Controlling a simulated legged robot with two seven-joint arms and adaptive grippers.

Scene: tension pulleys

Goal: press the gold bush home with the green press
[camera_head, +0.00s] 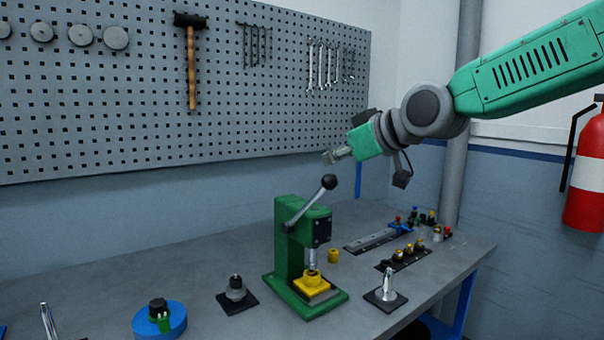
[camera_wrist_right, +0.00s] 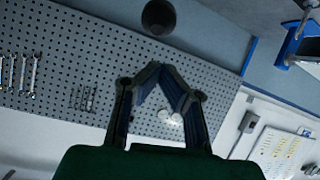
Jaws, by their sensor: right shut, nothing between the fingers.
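The green press (camera_head: 288,245) stands on the bench, its lever (camera_head: 308,204) slanting up to the right and ending in a black knob (camera_head: 329,181). A small gold piece, which looks like the gold bush (camera_head: 313,272), sits under the ram (camera_head: 312,258) on a yellow block (camera_head: 312,288); how deep it sits I cannot tell. My right gripper (camera_head: 334,156) is just above the knob, apart from it, and holds nothing. In the right wrist view its fingers (camera_wrist_right: 160,68) come together at the tips, with a dark round shape (camera_wrist_right: 159,17) beyond them. My left gripper is out of view.
A yellow cylinder (camera_head: 333,256) stands right of the press. Stands (camera_head: 236,293) (camera_head: 387,288), a blue round fixture (camera_head: 160,321) and racks of small parts (camera_head: 403,256) are on the bench (camera_head: 215,268). A pegboard (camera_head: 150,120) with tools hangs behind; a fire extinguisher (camera_head: 586,170) is at right.

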